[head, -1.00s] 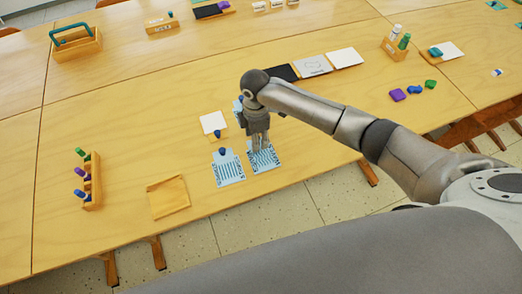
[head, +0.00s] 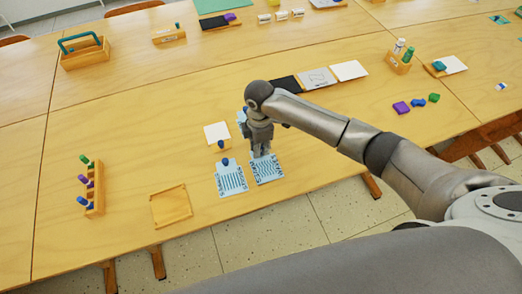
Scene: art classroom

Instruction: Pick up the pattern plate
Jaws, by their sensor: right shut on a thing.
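Two pale blue plates with dark line patterns lie side by side near the front edge of the table. The left pattern plate (head: 232,182) has a dark blue knob (head: 225,162) at its back end. My right gripper (head: 261,152) points down over the back part of the right pattern plate (head: 268,172) and is shut on it. The gripper hides that plate's back part and any knob there. I cannot tell whether the plate is clear of the table. My left gripper is not in view.
A white square (head: 217,133) stands behind the plates. An empty wooden tray (head: 171,207) lies front left, and a wooden rack (head: 96,188) with coloured pegs stands farther left. Black, grey and white panels (head: 318,78) lie behind my right arm. The left tabletop has free room.

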